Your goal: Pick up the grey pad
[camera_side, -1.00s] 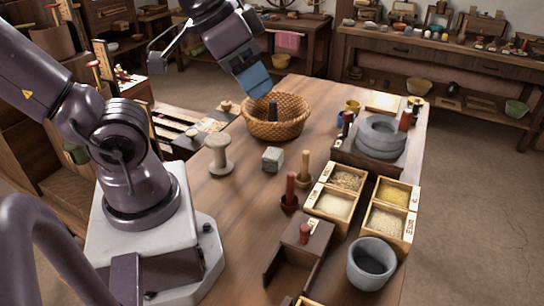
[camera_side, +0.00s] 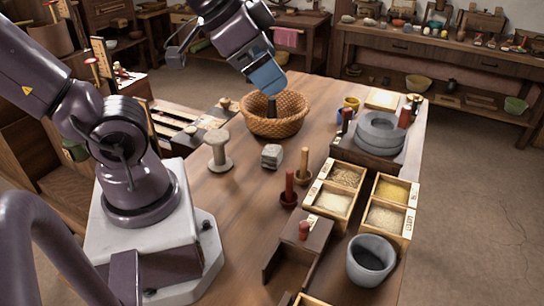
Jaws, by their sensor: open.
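I cannot make out a plain flat grey pad for certain. A small, rough grey block (camera_side: 271,156) with a layered look sits on the wooden table, in front of the basket, and may be it. My gripper (camera_side: 269,83), with a blue end, is high above the rear of the woven basket (camera_side: 274,127), well away from the grey block. It is open, and nothing shows held in it; its fingers are hard to tell apart here. A dark upright thing (camera_side: 272,106) stands at the basket, below my gripper.
A pale spool-shaped stand (camera_side: 218,152) is left of the grey block. Red (camera_side: 289,187) and tan (camera_side: 304,161) pegs stand to its right, near grain boxes (camera_side: 332,198). A grey stone quern (camera_side: 379,136) and a grey stone bowl (camera_side: 371,261) are farther right.

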